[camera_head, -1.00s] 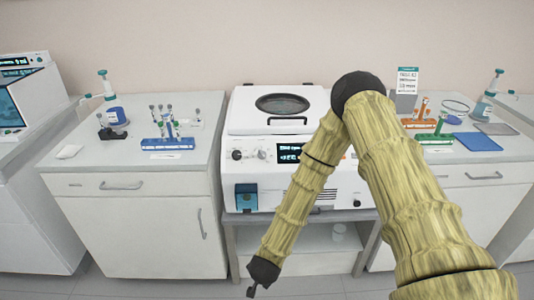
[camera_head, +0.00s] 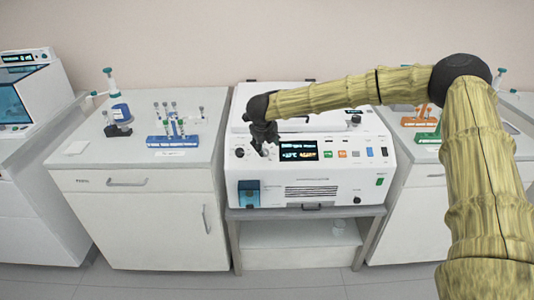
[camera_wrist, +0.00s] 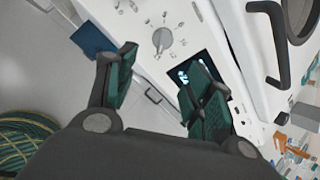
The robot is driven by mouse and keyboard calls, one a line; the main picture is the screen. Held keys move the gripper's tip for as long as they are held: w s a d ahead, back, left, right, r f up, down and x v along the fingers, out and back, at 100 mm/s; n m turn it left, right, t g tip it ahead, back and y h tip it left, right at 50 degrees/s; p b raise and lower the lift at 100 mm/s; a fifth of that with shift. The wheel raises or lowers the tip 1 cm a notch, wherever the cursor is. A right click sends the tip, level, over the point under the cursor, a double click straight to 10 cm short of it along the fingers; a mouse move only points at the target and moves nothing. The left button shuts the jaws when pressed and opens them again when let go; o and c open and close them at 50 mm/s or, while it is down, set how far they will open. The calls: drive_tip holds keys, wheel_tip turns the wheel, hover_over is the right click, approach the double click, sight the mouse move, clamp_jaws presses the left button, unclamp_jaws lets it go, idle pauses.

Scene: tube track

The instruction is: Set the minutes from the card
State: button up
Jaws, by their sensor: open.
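The white machine (camera_head: 310,190) stands on a low stand in the middle, with a lit display (camera_head: 298,151) on its front panel. A dial (camera_head: 240,153) sits at the panel's left. My gripper (camera_head: 264,148) is just in front of the panel between that dial and the display, covering part of it. In the wrist view my gripper (camera_wrist: 160,80) is open and empty, its two fingers apart. A grey dial (camera_wrist: 163,38) with marks around it lies just beyond the fingertips, apart from them. The display (camera_wrist: 190,76) is partly behind one finger. The card is hidden in the head view, behind my arm.
The left bench holds a blue tube rack (camera_head: 174,141) and a blue-and-white dispenser (camera_head: 119,112). On the right bench are an orange rack (camera_head: 420,121) and a green one (camera_head: 428,137), partly behind my arm. The machine's lid handle (camera_wrist: 270,40) is near the gripper.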

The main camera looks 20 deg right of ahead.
sight(267, 155)
drive_tip(key=p+x, duration=0.2)
drive_tip(key=x, duration=0.7)
drive_tip(key=c, duration=1)
